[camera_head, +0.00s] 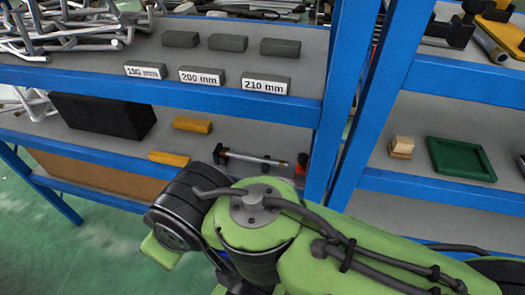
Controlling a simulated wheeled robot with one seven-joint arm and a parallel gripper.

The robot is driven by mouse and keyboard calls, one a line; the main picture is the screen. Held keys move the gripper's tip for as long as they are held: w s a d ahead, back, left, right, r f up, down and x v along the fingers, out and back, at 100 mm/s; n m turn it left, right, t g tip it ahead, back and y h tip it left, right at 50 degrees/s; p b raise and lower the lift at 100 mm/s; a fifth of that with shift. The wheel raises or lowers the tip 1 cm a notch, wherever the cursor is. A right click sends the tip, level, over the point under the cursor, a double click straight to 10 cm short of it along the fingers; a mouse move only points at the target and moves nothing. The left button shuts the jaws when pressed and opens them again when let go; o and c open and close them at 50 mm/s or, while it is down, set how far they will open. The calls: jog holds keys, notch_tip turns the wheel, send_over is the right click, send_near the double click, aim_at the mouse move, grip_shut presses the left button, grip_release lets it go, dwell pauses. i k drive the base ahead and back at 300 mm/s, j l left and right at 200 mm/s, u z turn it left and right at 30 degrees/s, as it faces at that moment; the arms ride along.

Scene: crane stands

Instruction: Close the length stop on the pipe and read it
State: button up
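A thin grey pipe (258,160) lies across the lower shelf of the left rack. A black upright part (220,154) stands at its left end, and a dark part with red on it (301,164) stands at the right. These look like a length stop, but I cannot tell whether the right part touches the pipe. My green and black arm covers the area just in front of them. My gripper does not show clearly. On the shelf above lie three grey blocks with labels: 190 mm or similar (145,71), 200 mm (201,76) and 210 mm (266,84).
Yellow blocks (192,125) and a large black block (103,115) sit left of the pipe. Blue posts (345,110) rise to its right. The right rack holds a green tray (460,177) and a small wooden block (402,147). Metal bars crowd the upper left.

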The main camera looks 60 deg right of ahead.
aim_at(303, 159)
jog(key=z, duration=2.55)
jog(key=k+l, duration=0.05)
